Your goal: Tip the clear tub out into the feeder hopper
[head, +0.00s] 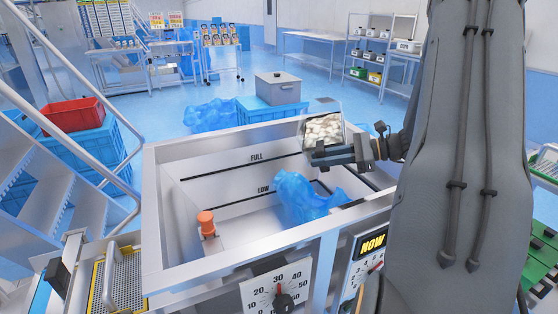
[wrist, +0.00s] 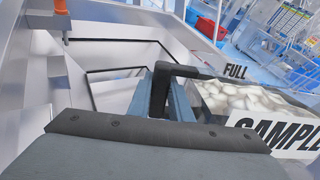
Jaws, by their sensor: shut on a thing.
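The clear tub (head: 327,131) is full of white pieces and is held over the right side of the feeder hopper (head: 165,163). My gripper (head: 333,155) is shut on the tub's dark handle, which shows between the jaws in the wrist view (wrist: 170,78). In that view the tub (wrist: 270,118) is at the right, with a SAMPLE label on its side. The hopper is an open, pale metal bin with FULL and LOW lines inside. Its visible floor shows no white pieces. My arm hides part of its right side.
A crumpled blue bag (head: 303,197) lies inside the hopper below the tub. An orange-capped fitting (head: 207,222) stands at its left inside. A dial (head: 278,293) and a NOW display (head: 372,243) are on the front. Blue crates (head: 98,145) stand left.

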